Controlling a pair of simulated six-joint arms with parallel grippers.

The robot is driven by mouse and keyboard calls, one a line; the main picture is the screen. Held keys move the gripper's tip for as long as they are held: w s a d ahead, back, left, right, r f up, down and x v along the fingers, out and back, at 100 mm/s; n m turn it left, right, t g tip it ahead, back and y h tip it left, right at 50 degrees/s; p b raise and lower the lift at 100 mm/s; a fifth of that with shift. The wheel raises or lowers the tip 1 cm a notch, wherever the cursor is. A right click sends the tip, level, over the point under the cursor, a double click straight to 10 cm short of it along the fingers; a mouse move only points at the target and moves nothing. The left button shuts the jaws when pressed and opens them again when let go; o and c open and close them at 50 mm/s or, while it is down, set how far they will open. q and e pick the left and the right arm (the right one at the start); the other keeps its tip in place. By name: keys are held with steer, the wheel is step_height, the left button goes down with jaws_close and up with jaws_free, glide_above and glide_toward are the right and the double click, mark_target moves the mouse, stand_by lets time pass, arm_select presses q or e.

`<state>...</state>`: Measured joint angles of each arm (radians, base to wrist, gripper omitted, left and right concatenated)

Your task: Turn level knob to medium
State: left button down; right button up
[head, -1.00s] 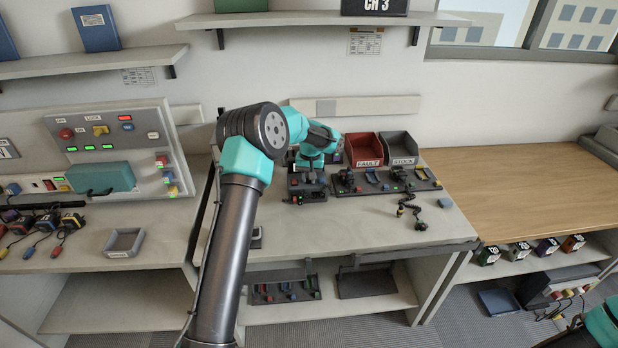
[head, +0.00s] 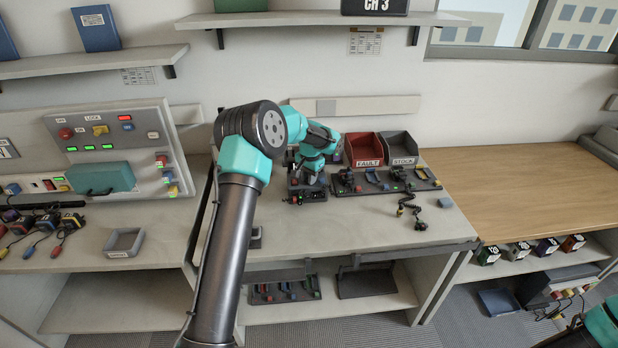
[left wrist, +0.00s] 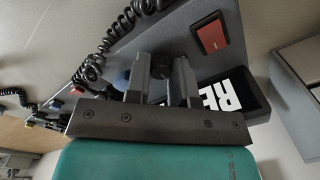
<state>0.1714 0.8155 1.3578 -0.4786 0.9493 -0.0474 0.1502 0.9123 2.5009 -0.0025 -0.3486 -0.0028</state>
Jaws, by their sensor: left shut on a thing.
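The dark radio unit (head: 296,194) stands on the middle bench, partly hidden under my left arm. In the left wrist view its dark panel carries a red rocker switch (left wrist: 212,36), a label reading "RE" (left wrist: 232,92) and a small dark round knob (left wrist: 158,66). My left gripper (head: 309,180) is down at this unit. In the left wrist view its two fingers (left wrist: 160,72) are shut on the knob, one on each side. The knob's pointer and scale cannot be made out. My right gripper is out of view.
Red FAULT (head: 368,163) and grey STOCK (head: 404,162) bins stand behind a rack (head: 380,190) of small parts. Coiled cords (left wrist: 90,68) hang close to the gripper in the wrist view.

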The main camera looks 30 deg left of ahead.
arm_select(q)
steer(key=c, duration=1.3)
jaws_free()
steer(key=shift+o, duration=0.2)
step_height(320, 180, up, 18)
steer(key=shift+d+f, duration=0.25)
steer(key=shift+d, duration=0.1)
